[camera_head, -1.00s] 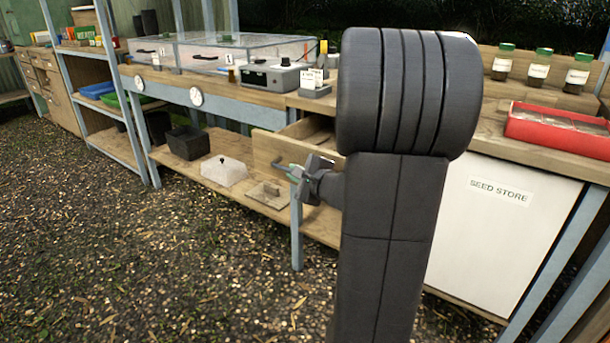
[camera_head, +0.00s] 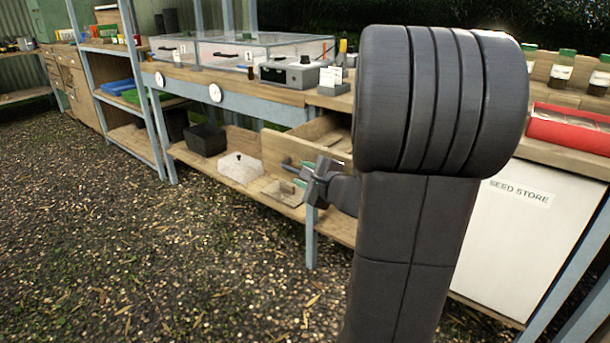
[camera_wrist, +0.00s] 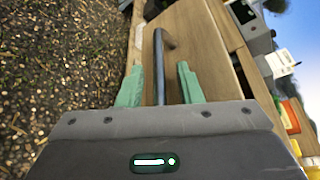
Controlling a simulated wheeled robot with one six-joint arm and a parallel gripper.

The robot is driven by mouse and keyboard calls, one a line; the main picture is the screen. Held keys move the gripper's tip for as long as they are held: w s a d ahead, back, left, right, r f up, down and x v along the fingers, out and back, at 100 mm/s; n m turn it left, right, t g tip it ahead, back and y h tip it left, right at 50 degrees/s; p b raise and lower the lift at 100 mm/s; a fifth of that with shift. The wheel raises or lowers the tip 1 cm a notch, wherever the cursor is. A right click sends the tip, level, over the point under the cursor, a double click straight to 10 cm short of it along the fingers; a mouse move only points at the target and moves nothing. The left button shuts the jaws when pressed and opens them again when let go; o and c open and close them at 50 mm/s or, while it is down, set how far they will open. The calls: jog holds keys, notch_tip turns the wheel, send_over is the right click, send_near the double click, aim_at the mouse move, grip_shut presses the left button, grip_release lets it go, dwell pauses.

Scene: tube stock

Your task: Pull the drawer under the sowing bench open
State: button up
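The wooden drawer (camera_head: 300,150) under the bench stands pulled out, with part of its inside showing behind the front panel. Its dark bar handle (camera_wrist: 160,65) is on that front panel, which also shows in the wrist view (camera_wrist: 205,45). My gripper (camera_head: 308,180) is at the drawer front, by the handle. In the wrist view its two green fingers (camera_wrist: 158,88) are apart, with the handle bar between them and a gap on each side. My arm hides the right part of the drawer in the head view.
A blue-grey bench leg (camera_head: 311,235) stands just below my gripper. The lower shelf holds a black bin (camera_head: 206,140) and a clear-lidded box (camera_head: 240,168). A white seed store cabinet (camera_head: 510,245) is at right. The gravel floor (camera_head: 150,260) in front is clear.

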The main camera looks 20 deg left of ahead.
jog(key=p+v, duration=0.3)
jog(key=v, duration=1)
jog(key=shift+s+d+r, duration=0.2)
jog(key=shift+s+d, duration=0.05)
jog(key=shift+s, duration=0.05)
jog(key=shift+a, duration=0.1)
jog(key=b+x, duration=0.3)
jog(key=x, duration=1)
jog(key=shift+w+f, duration=0.15)
jog(key=shift+f, duration=0.05)
jog(key=shift+w+a, duration=0.15)
jog(key=shift+a, duration=0.05)
jog(key=shift+w, duration=0.15)
jog(key=shift+d+f, duration=0.1)
